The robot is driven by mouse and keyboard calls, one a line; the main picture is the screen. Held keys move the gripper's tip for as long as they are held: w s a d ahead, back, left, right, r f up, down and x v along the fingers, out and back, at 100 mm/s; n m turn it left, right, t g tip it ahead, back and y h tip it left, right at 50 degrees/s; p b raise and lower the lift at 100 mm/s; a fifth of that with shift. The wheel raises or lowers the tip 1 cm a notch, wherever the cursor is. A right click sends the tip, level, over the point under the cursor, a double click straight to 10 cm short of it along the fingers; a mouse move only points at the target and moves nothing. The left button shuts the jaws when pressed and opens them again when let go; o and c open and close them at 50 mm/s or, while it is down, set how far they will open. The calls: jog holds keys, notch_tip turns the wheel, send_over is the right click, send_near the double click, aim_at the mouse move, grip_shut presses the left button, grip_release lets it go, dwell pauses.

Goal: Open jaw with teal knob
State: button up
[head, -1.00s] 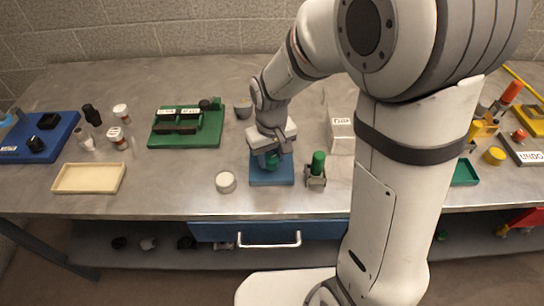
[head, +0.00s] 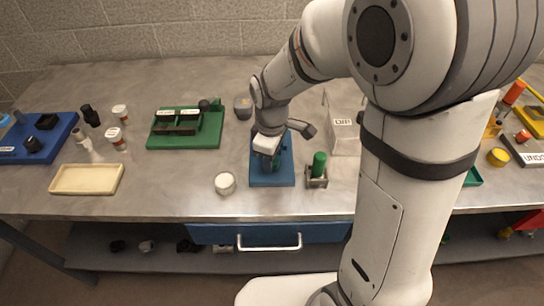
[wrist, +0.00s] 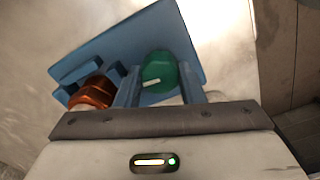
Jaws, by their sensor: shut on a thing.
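The teal knob (wrist: 158,72), with a white mark on it, sits between the two fingers of my gripper (wrist: 160,86) in the wrist view. My gripper is shut on it. The knob belongs to a blue fixture with a flat plate (wrist: 100,48), which also shows in the head view (head: 271,179). At the left in the wrist view, a copper-coloured round part (wrist: 93,93) sits by the blue jaw blocks (wrist: 88,77). How far the jaw is open cannot be told.
A white round cap (head: 225,183) lies just left of the plate. A grey holder with a green cylinder (head: 318,168) stands close on the right, with a white labelled box (head: 344,136) behind it. A green board (head: 186,126) is further left.

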jog(key=shift+n, duration=0.3)
jog(key=o, duration=1)
notch_tip(320, 180, up, 8)
jog(key=p, duration=0.6)
